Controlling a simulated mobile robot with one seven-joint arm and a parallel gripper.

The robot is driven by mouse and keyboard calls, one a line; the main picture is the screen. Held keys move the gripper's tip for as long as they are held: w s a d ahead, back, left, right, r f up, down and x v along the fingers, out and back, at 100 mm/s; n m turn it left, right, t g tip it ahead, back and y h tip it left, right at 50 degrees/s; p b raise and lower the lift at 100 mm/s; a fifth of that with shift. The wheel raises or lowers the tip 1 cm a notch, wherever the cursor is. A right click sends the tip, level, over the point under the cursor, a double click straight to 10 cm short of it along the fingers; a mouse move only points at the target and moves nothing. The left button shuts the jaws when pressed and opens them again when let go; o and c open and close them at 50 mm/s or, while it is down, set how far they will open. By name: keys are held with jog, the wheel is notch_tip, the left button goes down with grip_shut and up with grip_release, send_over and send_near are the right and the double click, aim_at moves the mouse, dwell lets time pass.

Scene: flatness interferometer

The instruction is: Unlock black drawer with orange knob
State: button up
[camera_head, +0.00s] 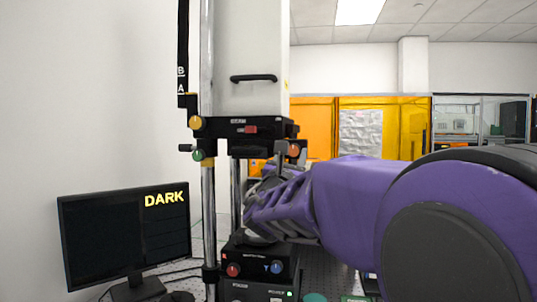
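A black unit (238,128) with a red switch on its front is mounted on the metal column, below a tall white housing. It may be the black drawer; I cannot tell whether it is locked. An orange knob (293,149) sits at its right underside. A yellow-orange knob (196,122) sits at its left end, with a green knob (199,155) below. My purple arm comes in from the right. My gripper (258,180) is near the column, below and left of the orange knob. Its fingertips are small and partly hidden, so its opening and any contact are unclear.
A black control box (258,262) with a red and a blue knob stands below my gripper. A monitor (126,234) reading "DARK" is at left. The column (209,215) stands close to my gripper. Orange panels (385,125) line the back. My arm hides much of the right side.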

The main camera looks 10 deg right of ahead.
grip_shut()
jog(key=shift+m+b, duration=0.4)
jog(key=m+h+b, duration=0.1)
jog(key=m, duration=0.1)
jog(key=m+g+b, duration=0.1)
jog(key=m, duration=0.1)
jog(key=shift+a+f+h, duration=0.1)
jog(key=shift+f+h, duration=0.05)
jog(key=shift+h, duration=0.25)
jog(key=m+g+b, duration=0.1)
jog(key=m, duration=0.2)
jog(key=m+g+h+b, duration=0.1)
jog(key=m, duration=0.2)
jog(key=shift+w+a+r+g+h+b, duration=0.1)
jog(key=shift+r+g+h+b, duration=0.1)
jog(key=shift+g+h+b, duration=0.15)
jog(key=m, duration=0.2)
jog(key=m+g, duration=0.1)
jog(key=m, duration=0.1)
jog(key=m+g, duration=0.1)
jog(key=m, duration=0.1)
jog(key=shift+r+b, duration=0.25)
jog(key=shift+b, duration=0.15)
jog(key=shift+r+m+g+y, duration=0.1)
jog(key=shift+m+g+y, duration=0.55)
jog(key=shift+m, duration=1.15)
